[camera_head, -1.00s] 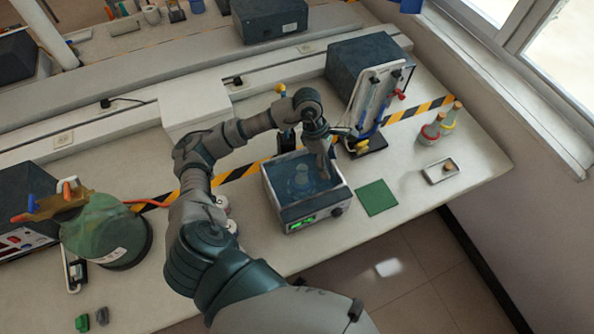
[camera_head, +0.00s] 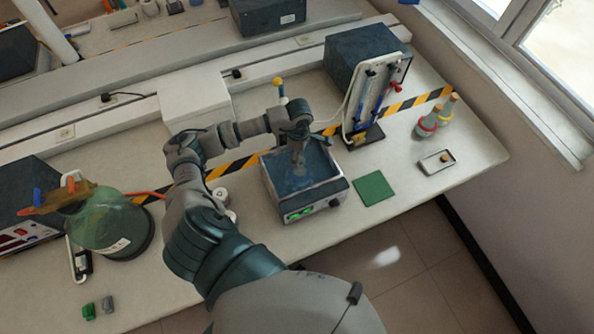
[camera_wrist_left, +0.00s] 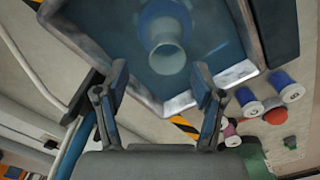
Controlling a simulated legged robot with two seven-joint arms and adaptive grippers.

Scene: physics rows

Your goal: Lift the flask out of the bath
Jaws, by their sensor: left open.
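The bath (camera_head: 331,192) is a grey-walled box of bluish water with a lit green display on its front. The flask stands in the water; in the left wrist view its pale mouth and round blue-tinted body (camera_wrist_left: 166,50) show ahead of the fingers. In the head view my gripper hides most of the flask. My left gripper (camera_head: 298,158) points down into the bath, over the flask. In the left wrist view its two fingers (camera_wrist_left: 160,88) are wide apart, with nothing held between them. My right gripper is in neither view.
A green mat (camera_head: 374,188) lies right of the bath. A tubing stand (camera_head: 375,100) is behind right. A green carboy (camera_head: 110,222) stands at left.

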